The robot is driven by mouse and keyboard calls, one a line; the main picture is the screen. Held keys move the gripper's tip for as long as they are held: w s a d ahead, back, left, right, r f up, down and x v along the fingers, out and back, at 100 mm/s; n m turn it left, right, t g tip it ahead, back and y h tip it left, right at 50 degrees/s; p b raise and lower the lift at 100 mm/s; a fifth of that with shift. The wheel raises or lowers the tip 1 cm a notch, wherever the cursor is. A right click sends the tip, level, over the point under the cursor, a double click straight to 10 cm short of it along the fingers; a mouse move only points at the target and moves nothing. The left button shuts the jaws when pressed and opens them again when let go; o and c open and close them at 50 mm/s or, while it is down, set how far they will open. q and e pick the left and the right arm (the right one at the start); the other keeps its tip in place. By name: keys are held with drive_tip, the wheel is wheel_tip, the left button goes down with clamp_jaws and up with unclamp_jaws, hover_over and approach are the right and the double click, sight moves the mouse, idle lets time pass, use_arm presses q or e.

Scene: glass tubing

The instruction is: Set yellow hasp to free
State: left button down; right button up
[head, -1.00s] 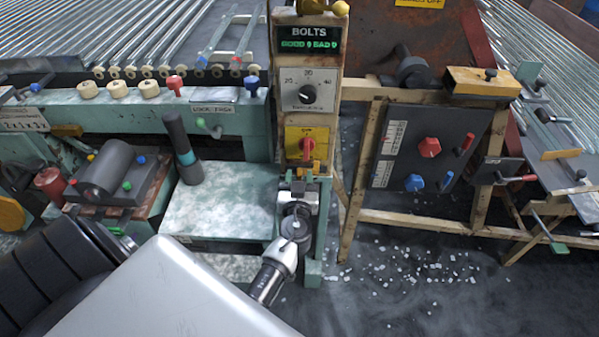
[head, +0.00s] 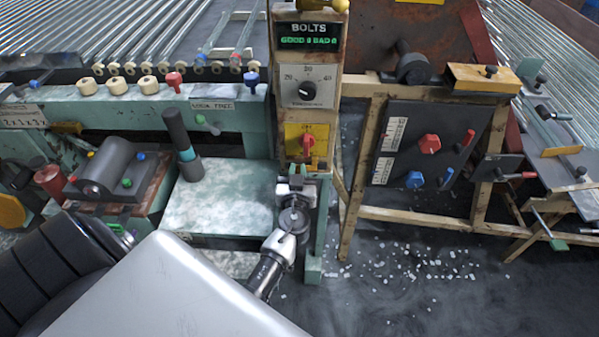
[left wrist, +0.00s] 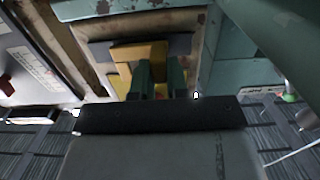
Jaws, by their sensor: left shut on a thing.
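The yellow hasp (left wrist: 139,53) shows in the left wrist view as a yellow bar with a bent end, in front of a dark plate on a worn cream panel. My left gripper (left wrist: 161,72) has its two greenish fingers shut on the hasp's yellow part. The fingers hide some of it. In the head view my left gripper (head: 297,180) is at the bottom of the cream post, just under the yellow panel (head: 306,136) with a red switch. There the hasp is small and mostly hidden by the gripper. My right gripper is not in view.
The BOLTS display (head: 309,38) and a dial (head: 307,92) sit above on the same post. A teal bench top (head: 218,205) lies left of my gripper. A dark panel (head: 385,170) with red and blue knobs stands right. White chips litter the floor.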

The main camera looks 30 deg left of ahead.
use_arm(q)
drive_tip(key=shift+s+a+b, duration=0.45)
drive_tip(key=shift+s+a, duration=0.2)
drive_tip(key=shift+a, duration=0.35)
drive_tip(key=c, duration=1.1)
unclamp_jaws()
drive_tip(key=shift+s+a, duration=0.1)
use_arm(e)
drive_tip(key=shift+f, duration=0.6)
use_arm(q)
drive_tip(key=shift+s+d, duration=0.1)
drive_tip(key=shift+d, duration=0.1)
drive_tip(key=b+v, duration=0.3)
drive_tip(key=v, duration=0.7)
drive_tip(key=shift+s+d, duration=0.1)
drive_tip(key=shift+s, duration=0.05)
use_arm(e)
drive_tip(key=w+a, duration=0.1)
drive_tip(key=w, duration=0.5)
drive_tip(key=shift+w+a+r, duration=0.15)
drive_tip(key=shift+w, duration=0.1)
